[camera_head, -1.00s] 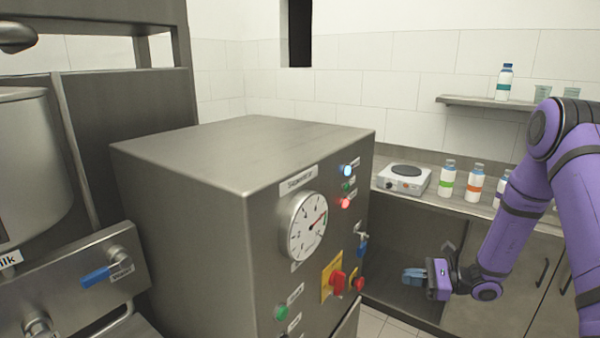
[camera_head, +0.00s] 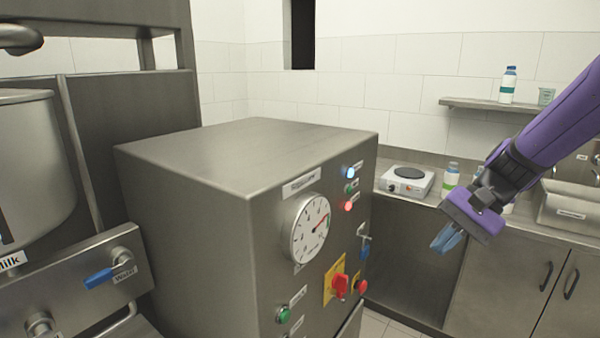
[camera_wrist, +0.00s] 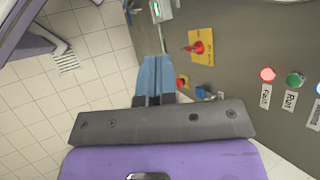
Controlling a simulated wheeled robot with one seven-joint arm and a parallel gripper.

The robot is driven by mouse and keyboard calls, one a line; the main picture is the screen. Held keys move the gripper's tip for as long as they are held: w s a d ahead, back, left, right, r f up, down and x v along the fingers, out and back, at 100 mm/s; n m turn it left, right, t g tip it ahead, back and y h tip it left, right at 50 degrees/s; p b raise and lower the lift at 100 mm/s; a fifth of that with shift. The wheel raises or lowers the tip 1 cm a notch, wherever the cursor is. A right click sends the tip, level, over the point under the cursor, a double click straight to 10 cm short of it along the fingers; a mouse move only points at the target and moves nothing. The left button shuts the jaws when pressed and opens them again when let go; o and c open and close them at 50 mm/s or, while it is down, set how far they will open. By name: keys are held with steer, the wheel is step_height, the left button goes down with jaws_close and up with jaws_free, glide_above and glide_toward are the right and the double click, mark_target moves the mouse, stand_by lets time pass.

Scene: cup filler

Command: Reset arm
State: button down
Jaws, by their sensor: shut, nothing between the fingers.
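My gripper (camera_head: 447,240), purple with blue fingers, is at the right of the head view, in the air to the right of the steel control cabinet (camera_head: 185,210). Its fingers are together and empty, pointing down and to the left. In the wrist view the blue fingers (camera_wrist: 155,75) are closed side by side. A red knob on a yellow plate (camera_wrist: 202,46) and lit red and green buttons show to the right of them. My purple arm reaches in from the upper right and hides part of the counter.
The cabinet's dial (camera_head: 310,229), red switch (camera_head: 340,284) and blue-handled valve (camera_head: 364,246) face my gripper's side. A hot plate (camera_head: 407,180) and bottles (camera_head: 452,175) stand on the back counter. A wall shelf (camera_head: 480,104) holds a bottle. Tiled floor (camera_wrist: 60,105) lies below.

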steer(key=s+d+r+n+t+h, duration=0.2)
steer(key=s+r+n+t+h, duration=0.1)
steer(key=s, duration=0.4)
steer(key=s+d+r+n+t+h, duration=0.3)
steer(key=s+r+h, duration=0.1)
steer(key=s+r, duration=0.3)
steer(key=shift+s+r+t+h, duration=0.25)
steer(key=shift+s+t+h, duration=0.15)
steer(key=shift+s, duration=0.4)
